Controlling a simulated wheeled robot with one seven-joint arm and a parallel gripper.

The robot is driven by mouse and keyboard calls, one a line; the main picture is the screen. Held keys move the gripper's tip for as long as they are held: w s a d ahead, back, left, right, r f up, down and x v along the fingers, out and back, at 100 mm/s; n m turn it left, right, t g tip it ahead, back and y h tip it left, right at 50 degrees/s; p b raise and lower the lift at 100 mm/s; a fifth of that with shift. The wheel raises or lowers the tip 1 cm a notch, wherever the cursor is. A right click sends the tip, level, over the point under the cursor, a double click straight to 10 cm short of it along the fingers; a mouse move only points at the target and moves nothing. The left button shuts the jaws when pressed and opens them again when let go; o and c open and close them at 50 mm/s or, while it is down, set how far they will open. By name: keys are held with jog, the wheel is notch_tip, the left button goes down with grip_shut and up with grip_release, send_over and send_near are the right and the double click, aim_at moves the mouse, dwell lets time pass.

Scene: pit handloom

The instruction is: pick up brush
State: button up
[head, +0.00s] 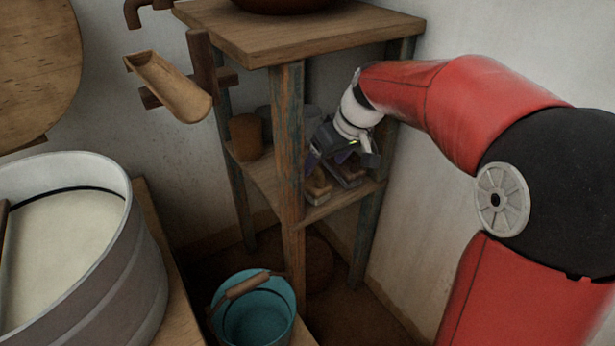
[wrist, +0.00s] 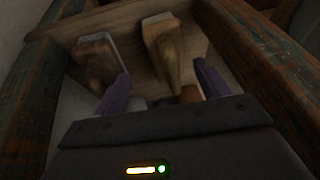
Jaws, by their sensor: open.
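Two wooden brushes with pale undersides lie on the middle shelf (head: 262,176) of the wooden stand. In the wrist view one brush (wrist: 165,45) lies ahead of the space between my fingers. The other brush (wrist: 97,60) lies to its left, beyond my left finger. In the head view they show as a left brush (head: 317,188) and a right brush (head: 348,176), partly hidden by my gripper. My gripper (wrist: 162,88) is open, with purple fingertips apart and nothing clearly held. It reaches in at the shelf, close to the brushes; contact cannot be told.
Painted wooden posts (wrist: 262,60) frame the shelf on both sides. A brown cup (head: 246,136) stands farther left on the shelf. The stand's top (head: 300,35) is above. A teal bucket (head: 253,318) stands below, and a large tub (head: 120,250) is at left.

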jog(key=shift+w+a, duration=0.55)
jog(key=shift+a, duration=0.3)
jog(key=x, duration=0.5)
jog(key=shift+w+a, duration=0.3)
jog(key=shift+a, duration=0.15)
jog(key=c, duration=1.1)
